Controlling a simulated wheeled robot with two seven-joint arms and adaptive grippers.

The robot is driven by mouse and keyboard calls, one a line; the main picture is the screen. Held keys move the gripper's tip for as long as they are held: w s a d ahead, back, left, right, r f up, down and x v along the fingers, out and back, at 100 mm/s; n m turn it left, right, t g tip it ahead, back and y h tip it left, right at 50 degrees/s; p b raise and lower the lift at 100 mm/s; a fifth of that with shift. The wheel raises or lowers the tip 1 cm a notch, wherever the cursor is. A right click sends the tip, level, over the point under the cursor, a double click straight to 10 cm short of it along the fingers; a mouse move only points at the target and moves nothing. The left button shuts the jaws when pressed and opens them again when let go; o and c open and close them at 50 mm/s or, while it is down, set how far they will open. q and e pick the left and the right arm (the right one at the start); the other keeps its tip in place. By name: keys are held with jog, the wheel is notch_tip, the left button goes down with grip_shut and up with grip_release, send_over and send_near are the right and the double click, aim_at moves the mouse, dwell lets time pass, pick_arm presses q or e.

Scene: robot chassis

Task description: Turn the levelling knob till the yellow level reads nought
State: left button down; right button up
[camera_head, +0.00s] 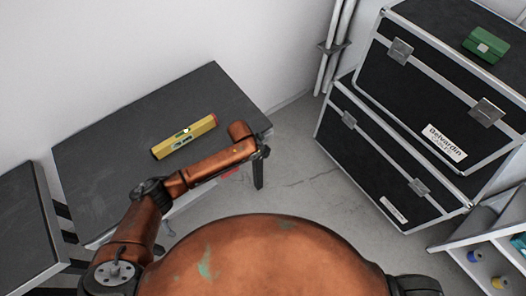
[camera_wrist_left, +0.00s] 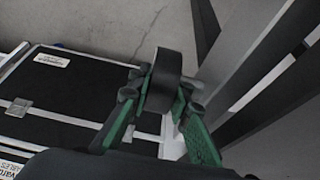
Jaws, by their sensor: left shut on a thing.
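The yellow level (camera_head: 184,137) lies on the dark table top (camera_head: 215,88), set at a slant. Its vial shows as a small greenish patch, too small to read. My left gripper (camera_head: 263,152) is at the table's right front edge, mostly hidden by my own arm. In the left wrist view my left gripper (camera_wrist_left: 166,92) has its green-padded fingers shut on a round black knob (camera_wrist_left: 173,68), one finger on each side. The knob is hidden in the head view. My right gripper is out of view.
Stacked black cases (camera_head: 385,165) stand at the right, with a green box (camera_head: 486,45) on top. A white shelf unit (camera_head: 480,240) is at the lower right. Another dark table (camera_head: 25,225) is at the left. Bare floor (camera_head: 300,185) lies between table and cases.

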pick_arm(q)
jog(key=shift+d+r+g+y+p, duration=0.2)
jog(key=shift+g+y+p, duration=0.3)
jog(key=shift+y+p, duration=0.3)
jog(key=shift+w+f+g+y, duration=0.1)
jog(key=shift+g+y, duration=0.3)
jog(key=shift+f+g+y+b, duration=0.3)
jog(key=shift+g+y+b, duration=0.25)
jog(key=shift+y, duration=0.25)
jog(key=shift+g+y+b, duration=0.35)
jog(key=shift+y+b, duration=0.05)
jog(key=shift+b, duration=0.15)
jog(key=shift+g+y+b, duration=0.3)
jog(key=shift+y+b, duration=0.1)
jog(key=shift+b, duration=0.2)
jog(key=shift+r, duration=0.1)
jog(key=c, duration=1.8)
grip_release()
jog(key=shift+o, duration=0.2)
